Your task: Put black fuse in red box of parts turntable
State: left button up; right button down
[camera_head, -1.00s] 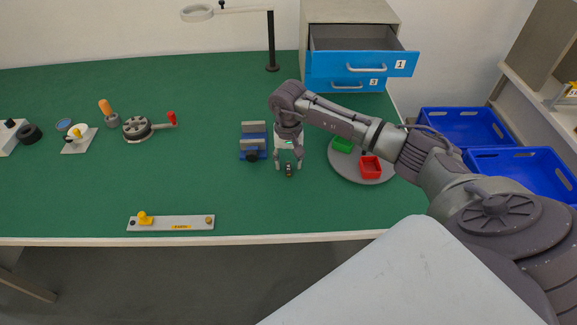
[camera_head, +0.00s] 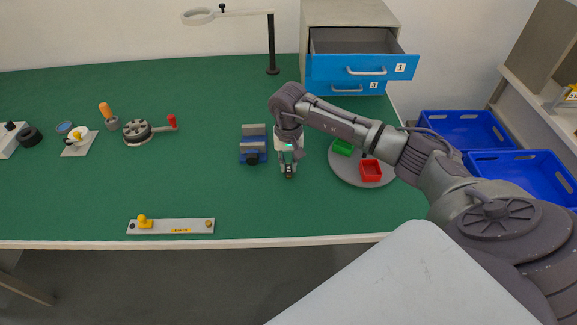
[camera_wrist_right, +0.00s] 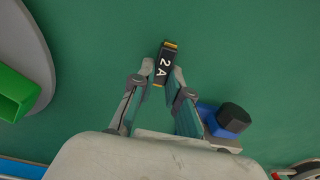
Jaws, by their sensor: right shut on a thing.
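The black fuse (camera_wrist_right: 164,64), with gold ends and the marking "2 A", is between the fingertips of my right gripper (camera_wrist_right: 160,82) in the right wrist view. The gripper is shut on it. In the head view my right gripper (camera_head: 288,171) is low over the green bench, and the fuse shows as a small dark piece at its tips. The red box (camera_head: 370,170) sits on the grey parts turntable (camera_head: 345,176), to the right of the gripper. The red box looks empty. My left gripper is not in view.
A green box (camera_head: 342,147) also sits on the turntable. A blue vise (camera_head: 252,150) stands just left of the gripper. A drawer cabinet (camera_head: 348,20) with its top drawer open is behind.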

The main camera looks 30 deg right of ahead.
jog(key=r, duration=0.2)
jog(key=r+b, duration=0.1)
jog(key=shift+s+d+r, duration=0.25)
jog(key=shift+r, duration=0.1)
jog(key=s+d+r+b, duration=0.2)
jog(key=s+d+r, duration=0.45)
jog(key=s, duration=0.25)
jog(key=s+a+n, duration=0.3)
jog(key=a, duration=0.7)
jog(key=s+a+n, duration=0.3)
jog(key=a, duration=0.8)
jog(key=shift+s+f, duration=0.15)
